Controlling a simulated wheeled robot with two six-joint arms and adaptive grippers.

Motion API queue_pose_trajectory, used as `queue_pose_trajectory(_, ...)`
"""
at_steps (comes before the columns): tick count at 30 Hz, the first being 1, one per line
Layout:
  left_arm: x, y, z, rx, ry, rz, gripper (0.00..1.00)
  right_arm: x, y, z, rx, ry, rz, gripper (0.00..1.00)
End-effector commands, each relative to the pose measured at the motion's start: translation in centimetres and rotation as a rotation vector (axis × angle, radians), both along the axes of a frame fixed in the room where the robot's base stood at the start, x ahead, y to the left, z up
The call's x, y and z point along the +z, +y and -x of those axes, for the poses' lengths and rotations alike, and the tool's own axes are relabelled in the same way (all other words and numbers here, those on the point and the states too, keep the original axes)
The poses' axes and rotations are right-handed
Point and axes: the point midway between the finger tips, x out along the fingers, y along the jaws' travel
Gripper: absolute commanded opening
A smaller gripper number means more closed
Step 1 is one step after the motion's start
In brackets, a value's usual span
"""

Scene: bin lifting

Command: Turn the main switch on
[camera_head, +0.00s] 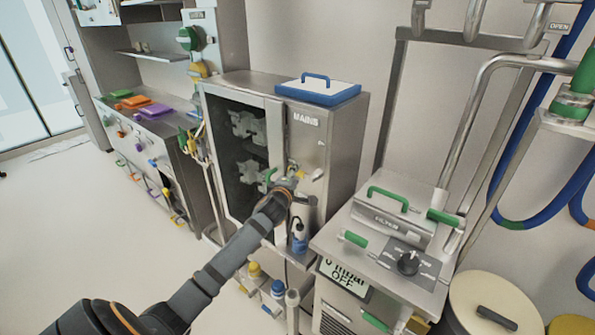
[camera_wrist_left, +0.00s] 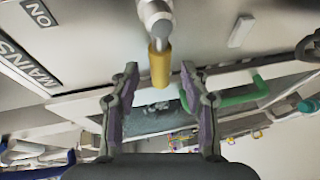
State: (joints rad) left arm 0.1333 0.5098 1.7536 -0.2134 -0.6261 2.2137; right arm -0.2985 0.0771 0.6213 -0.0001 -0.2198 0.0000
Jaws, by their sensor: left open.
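The mains cabinet (camera_head: 335,150) is a grey metal box with a dark glass door and a MAINS label. The main switch is a metal lever with a yellow grip (camera_wrist_left: 159,65), seen close up in the left wrist view. In the head view my gripper partly hides it. My left gripper (camera_head: 287,182) is at the cabinet front. In the left wrist view the open fingers (camera_wrist_left: 158,84) stand either side of the line of the yellow grip, with gaps. I cannot tell whether the grip lies at fingertip depth. My right gripper is not in view.
A blue-rimmed lid (camera_head: 318,90) lies on the cabinet. A green door handle (camera_wrist_left: 235,96) is close to my left fingers. A filter unit (camera_head: 385,245) with green handles and a black knob stands at right. A counter (camera_head: 145,120) stands at left; open floor lies front left.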

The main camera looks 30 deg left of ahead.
Motion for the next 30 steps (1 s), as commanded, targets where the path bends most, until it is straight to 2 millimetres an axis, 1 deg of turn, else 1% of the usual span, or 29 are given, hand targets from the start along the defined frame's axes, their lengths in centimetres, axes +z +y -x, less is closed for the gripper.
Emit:
queue_pose_trajectory(1,0.1,0.2,-0.9,0.001,-0.002,0.005,0.46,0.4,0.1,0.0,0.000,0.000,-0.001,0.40)
queue_pose_trajectory(3,-0.2,0.6,-1.9,0.001,0.000,0.003,0.46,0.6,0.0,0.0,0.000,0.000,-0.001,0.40)
queue_pose_trajectory(6,-0.4,0.9,-2.8,-0.001,0.000,0.002,0.46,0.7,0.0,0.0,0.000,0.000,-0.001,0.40)
queue_pose_trajectory(10,-0.7,1.1,-3.3,-0.001,0.001,0.000,0.46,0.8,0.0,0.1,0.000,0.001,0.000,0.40)
queue_pose_trajectory(16,-0.7,1.1,-3.4,-0.002,0.001,0.000,0.46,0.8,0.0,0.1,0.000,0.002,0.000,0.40)
queue_pose_trajectory(17,-0.7,1.1,-3.4,-0.002,0.001,0.000,0.44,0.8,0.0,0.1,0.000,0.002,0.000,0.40)
queue_pose_trajectory(24,-0.7,1.1,-3.3,-0.002,0.001,0.000,0.12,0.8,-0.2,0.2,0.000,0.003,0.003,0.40)
queue_pose_trajectory(27,-0.7,1.1,-3.3,-0.001,0.001,0.000,0.00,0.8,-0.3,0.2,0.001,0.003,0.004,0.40)
queue_pose_trajectory(30,-0.7,1.1,-3.3,-0.001,0.001,0.000,0.00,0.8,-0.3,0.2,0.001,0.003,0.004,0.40)
